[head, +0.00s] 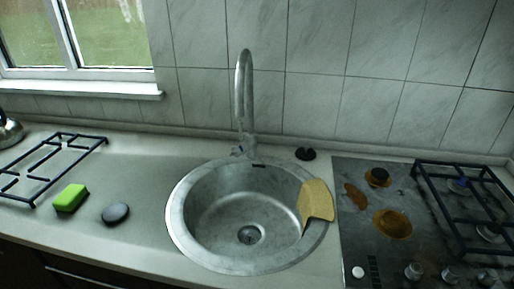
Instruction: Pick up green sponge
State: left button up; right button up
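A green sponge (71,198) with a dark underside lies on the counter at the left. It sits close to the right of a loose black pan grate (47,165), apart from a dark round object (115,213) on its right. Neither of my grippers shows in the head view.
A round sink (178,222) with a tall faucet (244,100) is in the middle. A yellow cloth (317,199) hangs over its right rim. A stained stove (358,236) with a grate (468,205) fills the right. A window is at the upper left. Counter behind the sponge is clear.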

aim_at(73, 197)
jog(key=u, duration=1.3)
jog(key=i+j+z, duration=0.1)
jog(key=j, duration=0.25)
